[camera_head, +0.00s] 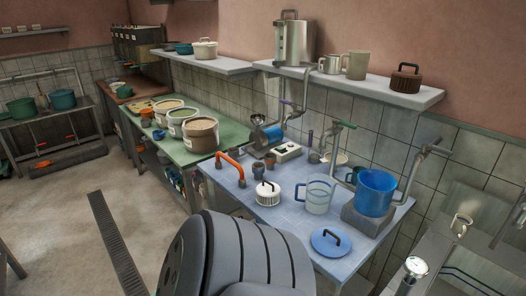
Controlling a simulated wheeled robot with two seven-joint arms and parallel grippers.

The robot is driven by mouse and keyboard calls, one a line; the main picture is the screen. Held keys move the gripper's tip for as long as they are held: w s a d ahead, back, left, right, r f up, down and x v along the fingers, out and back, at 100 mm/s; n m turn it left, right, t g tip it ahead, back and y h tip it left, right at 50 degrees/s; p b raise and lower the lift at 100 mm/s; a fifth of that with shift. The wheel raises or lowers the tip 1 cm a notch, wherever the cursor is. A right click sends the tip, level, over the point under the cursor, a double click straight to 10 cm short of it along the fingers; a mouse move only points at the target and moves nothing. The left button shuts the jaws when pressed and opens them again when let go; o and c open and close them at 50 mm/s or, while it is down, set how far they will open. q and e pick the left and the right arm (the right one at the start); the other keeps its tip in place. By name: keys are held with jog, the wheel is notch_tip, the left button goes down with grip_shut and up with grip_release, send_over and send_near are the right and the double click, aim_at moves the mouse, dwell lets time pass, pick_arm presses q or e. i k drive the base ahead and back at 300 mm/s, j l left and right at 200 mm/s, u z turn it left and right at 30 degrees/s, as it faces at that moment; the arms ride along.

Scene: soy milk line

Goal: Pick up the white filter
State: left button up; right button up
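The white filter (267,196) is a short, round, ribbed piece with a black handle on top. It stands upright on the blue-topped table (257,217), left of a clear jug. A similar brown ribbed piece with a dark handle (406,81) sits on the wall shelf. Neither of my grippers shows in the head view. A large grey part of my own body fills the bottom middle, in front of the table's near edge. No gripper is seen touching the filter.
Beside the filter stand a clear jug (319,196), a blue jug (375,192) on a grey block and a blue lid (330,242). An orange curved pipe (229,166) and a grinder (265,134) are behind it. A sink (470,262) is at right.

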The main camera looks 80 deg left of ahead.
aim_at(267, 193)
jog(key=l+u, duration=0.15)
jog(key=u, duration=2.3)
